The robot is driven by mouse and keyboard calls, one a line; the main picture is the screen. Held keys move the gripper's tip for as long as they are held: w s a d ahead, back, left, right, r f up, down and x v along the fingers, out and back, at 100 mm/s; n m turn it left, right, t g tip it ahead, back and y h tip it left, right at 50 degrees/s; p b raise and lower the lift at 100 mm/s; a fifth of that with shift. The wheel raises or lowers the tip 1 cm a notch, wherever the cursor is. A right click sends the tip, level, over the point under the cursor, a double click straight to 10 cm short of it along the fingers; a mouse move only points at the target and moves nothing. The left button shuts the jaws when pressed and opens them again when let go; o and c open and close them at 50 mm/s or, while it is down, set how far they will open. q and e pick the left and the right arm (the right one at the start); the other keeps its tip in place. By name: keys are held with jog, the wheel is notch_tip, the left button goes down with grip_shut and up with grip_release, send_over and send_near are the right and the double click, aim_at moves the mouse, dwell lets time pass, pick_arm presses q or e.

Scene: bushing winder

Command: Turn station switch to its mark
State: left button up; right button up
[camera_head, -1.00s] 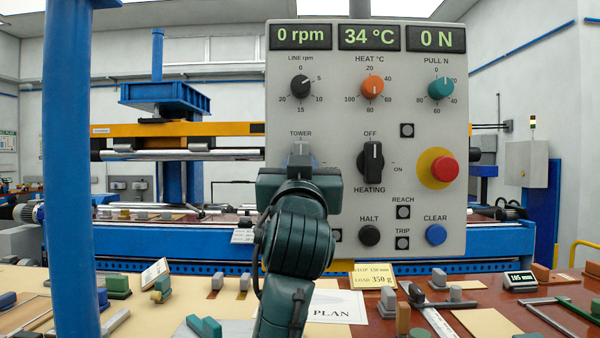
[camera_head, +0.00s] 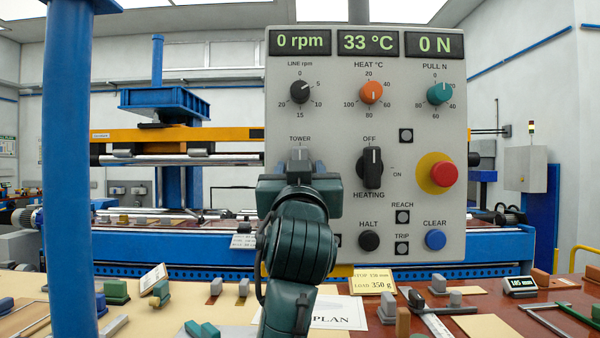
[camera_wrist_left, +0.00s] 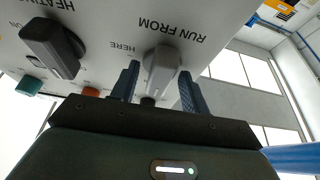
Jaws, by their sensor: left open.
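The station switch is a grey knob (camera_head: 299,158) on the grey control panel, under the word TOWER, and it points up towards that word. My left gripper (camera_head: 299,178) is in front of it and hides its lower part and the labels around it. In the left wrist view the grey knob (camera_wrist_left: 161,72) stands between the two blue fingers of my open left gripper (camera_wrist_left: 160,88), one on each side. I cannot tell whether they touch it. The labels RUN FROM and HERE show near the knob. My right gripper is not in view.
The black HEATING switch (camera_head: 372,167) is close to the right of my gripper. The red stop button (camera_head: 444,173), HALT button (camera_head: 369,240) and CLEAR button (camera_head: 435,240) are on the same panel. A table with several small parts lies below. A blue post (camera_head: 70,170) stands at left.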

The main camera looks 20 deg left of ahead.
pick_arm(q)
jog(key=b+v, duration=0.3)
jog(key=v, duration=1)
